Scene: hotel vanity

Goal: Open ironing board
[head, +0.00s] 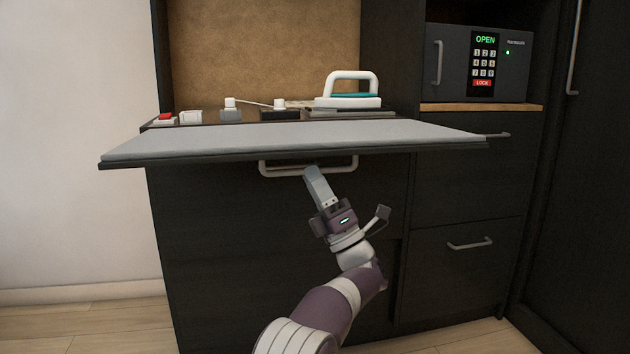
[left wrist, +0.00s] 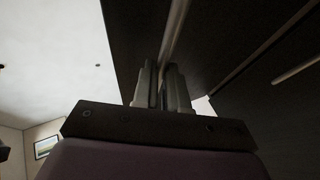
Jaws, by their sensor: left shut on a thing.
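The ironing board (head: 300,141) is a flat grey padded surface with a dark edge. It lies level, jutting out from the dark cabinet in the head view. A light metal handle (head: 280,173) hangs just below its front edge. My left gripper (head: 314,174) reaches up from below and is shut on the handle near its middle. In the left wrist view the fingers (left wrist: 167,85) are close together with the handle bar (left wrist: 175,35) running up from between them. The fingertips are partly hidden. My right gripper is not in view.
A white and teal iron (head: 348,94) stands on the shelf behind the board, beside several sockets and a red switch (head: 165,119). A black safe (head: 477,62) sits at the upper right. Drawers with handles (head: 470,244) are at the right. Floor shows at lower left.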

